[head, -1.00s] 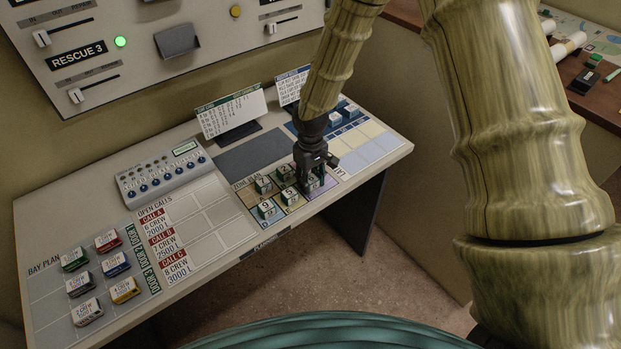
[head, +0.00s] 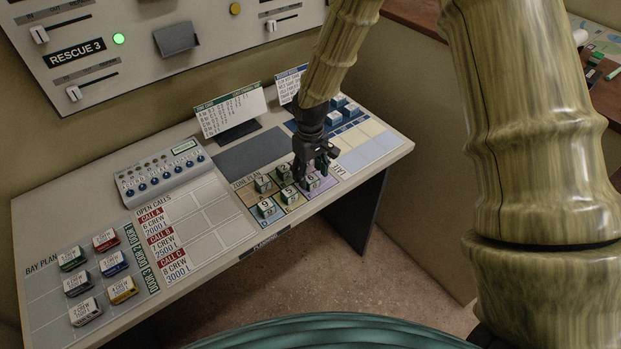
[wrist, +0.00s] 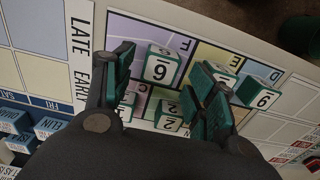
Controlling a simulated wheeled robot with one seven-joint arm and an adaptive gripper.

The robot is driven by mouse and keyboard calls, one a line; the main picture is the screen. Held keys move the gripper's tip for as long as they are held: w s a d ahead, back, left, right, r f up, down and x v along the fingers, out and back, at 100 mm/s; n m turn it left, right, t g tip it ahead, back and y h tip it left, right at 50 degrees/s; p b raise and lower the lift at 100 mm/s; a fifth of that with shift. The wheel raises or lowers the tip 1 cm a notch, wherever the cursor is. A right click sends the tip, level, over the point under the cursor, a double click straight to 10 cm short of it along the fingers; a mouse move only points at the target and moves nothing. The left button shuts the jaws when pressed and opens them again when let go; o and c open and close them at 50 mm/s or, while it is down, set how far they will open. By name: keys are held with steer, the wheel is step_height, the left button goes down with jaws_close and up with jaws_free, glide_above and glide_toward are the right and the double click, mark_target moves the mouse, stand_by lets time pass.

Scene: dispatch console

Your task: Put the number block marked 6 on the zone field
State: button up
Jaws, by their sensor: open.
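The block marked 6 (head: 312,181) stands upright on the purple field at the right front of the zone plan. In the wrist view the block reading 6 (wrist: 161,66) lies by the letter F, beyond and between my finger tips. My gripper (head: 315,168) is open just above it; the wrist view shows both green-padded fingers (wrist: 165,75) spread, with nothing held between them. Other white-and-green blocks share the zone plan (head: 243,190): a 7 (head: 263,185), one marked 2 (wrist: 168,118), and a 9 (head: 266,208). A finger partly hides another block.
Blue name blocks (head: 336,101) stand behind, next to a schedule grid (head: 370,150). Open call cards (head: 160,238) and coloured crew blocks (head: 86,310) are on the left. A card stand (head: 232,112) rises behind the zone plan.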

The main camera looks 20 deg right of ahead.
mark_target(310, 177)
step_height(310, 177, up, 9)
steer(key=b, duration=0.2)
stand_by(0.4)
steer(key=shift+r, duration=0.1)
stand_by(0.3)
